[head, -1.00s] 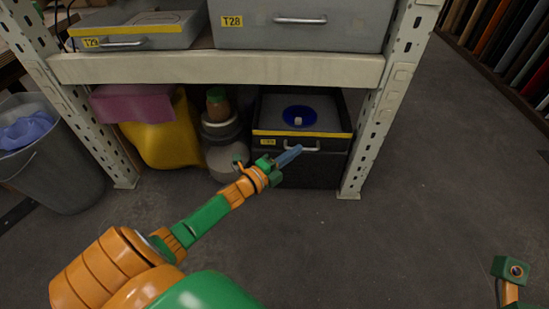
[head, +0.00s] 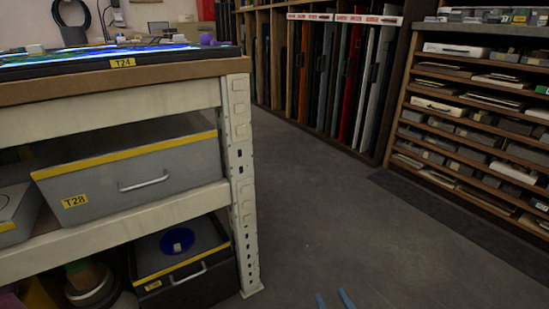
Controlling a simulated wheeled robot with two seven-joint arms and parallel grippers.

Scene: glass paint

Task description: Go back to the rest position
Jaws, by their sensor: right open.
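Only the two blue fingertips of my right gripper (head: 333,298) show, at the bottom edge of the head view. They stand apart with bare floor between them, so it is open and holds nothing that I can see. The rest of the right arm is out of the frame. My left gripper and arm are not in view. A black drawer (head: 215,272) with a yellow strip and a metal handle is at the lower left, open at the top. A blue bowl (head: 177,241) with a small pale object in it sits inside that drawer.
A metal shelf rack (head: 243,190) fills the left side, with grey drawer T28 (head: 130,185) and a lit worktop marked T24 above. Slotted wooden shelves (head: 480,150) stand at right, and racks of upright panels (head: 345,75) at the back. The grey floor (head: 330,215) between is clear.

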